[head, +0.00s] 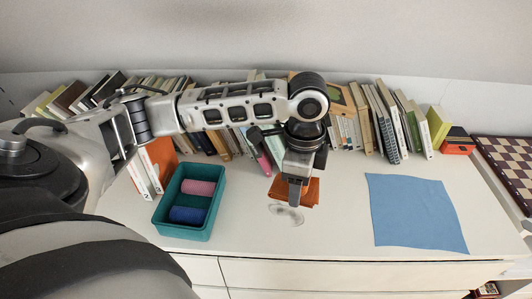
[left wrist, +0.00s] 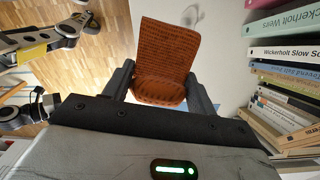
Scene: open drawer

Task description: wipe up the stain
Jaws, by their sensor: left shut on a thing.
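The stain (head: 287,215) is a faint grey patch on the white top, near its front edge. It also shows as a grey smudge in the left wrist view (left wrist: 191,15), just beyond the cloth. An orange-brown cloth (head: 308,192) is in my left gripper (head: 295,190), just behind the stain in the head view. In the left wrist view the cloth (left wrist: 165,55) is held between the two fingers of the gripper (left wrist: 162,85). Whether the cloth touches the surface is hard to tell.
A teal bin (head: 160,215) with a pink roll (head: 198,187) and a blue roll (head: 187,215) stands to the left. A blue cloth (head: 417,213) lies flat to the right. Rows of books (head: 385,120) line the back. A checkered board (head: 508,165) is at far right.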

